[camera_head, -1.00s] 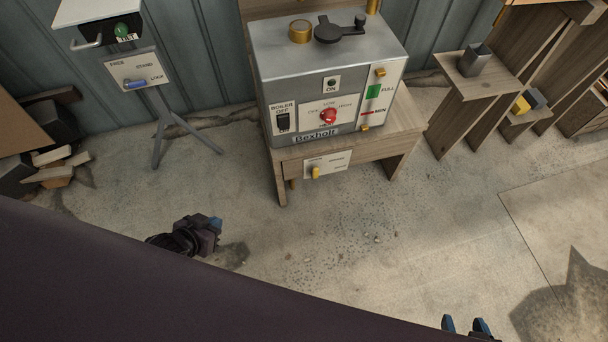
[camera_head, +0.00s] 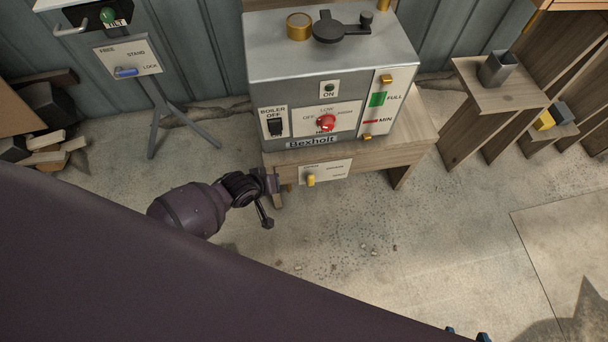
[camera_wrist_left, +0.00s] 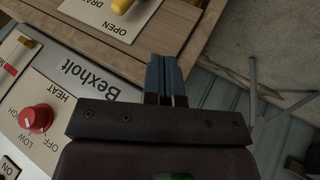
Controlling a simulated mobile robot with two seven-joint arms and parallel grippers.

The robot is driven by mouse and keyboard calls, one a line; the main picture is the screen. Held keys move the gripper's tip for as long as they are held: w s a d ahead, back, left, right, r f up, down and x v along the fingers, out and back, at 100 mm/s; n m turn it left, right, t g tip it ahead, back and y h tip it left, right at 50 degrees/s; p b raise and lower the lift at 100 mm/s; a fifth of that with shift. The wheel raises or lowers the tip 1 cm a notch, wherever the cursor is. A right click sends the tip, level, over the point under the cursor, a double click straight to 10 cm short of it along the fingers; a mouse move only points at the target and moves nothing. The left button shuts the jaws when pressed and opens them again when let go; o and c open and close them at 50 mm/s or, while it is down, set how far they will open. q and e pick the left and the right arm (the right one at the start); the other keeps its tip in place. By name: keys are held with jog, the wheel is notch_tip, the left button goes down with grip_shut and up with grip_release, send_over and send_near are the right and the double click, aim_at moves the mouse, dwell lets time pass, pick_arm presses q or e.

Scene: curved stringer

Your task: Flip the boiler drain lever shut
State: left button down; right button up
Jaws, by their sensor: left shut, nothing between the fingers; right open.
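The drain lever (camera_head: 311,180) is a small yellow handle hanging down on a white labelled plate (camera_head: 338,171), on the front of the wooden stand below the boiler. In the left wrist view the lever (camera_wrist_left: 122,5) is cut off by the top edge, above the word OPEN. My left gripper (camera_head: 273,186) is just left of the plate in the head view, apart from the lever. Its blue fingers (camera_wrist_left: 165,75) are shut and empty in the left wrist view. My right gripper (camera_head: 467,335) is open, with only its blue fingertips showing at the bottom edge.
The grey Bexholt boiler (camera_head: 320,70) with a red knob (camera_head: 326,123) sits on the wooden stand (camera_head: 405,140). A labelled panel on a tripod (camera_head: 128,58) is at the left. A small wooden stool (camera_head: 490,85) stands at the right.

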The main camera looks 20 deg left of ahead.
aim_at(310, 179)
jog(key=shift+s, duration=0.25)
jog(key=shift+f, duration=0.15)
pick_arm(q)
jog(key=w+d+f+b, duration=0.5)
jog(key=w+f, duration=0.2)
jog(key=f, duration=0.1)
jog(key=shift+w+d+b, duration=0.25)
jog(key=shift+d+b, duration=0.05)
jog(key=shift+d, duration=0.05)
pick_arm(e)
jog(key=shift+w+a+f+n+t, duration=0.35)
jog(key=shift+w+a+n+t, duration=0.2)
jog(key=shift+w, duration=0.25)
pick_arm(q)
jog(key=shift+r, duration=0.1)
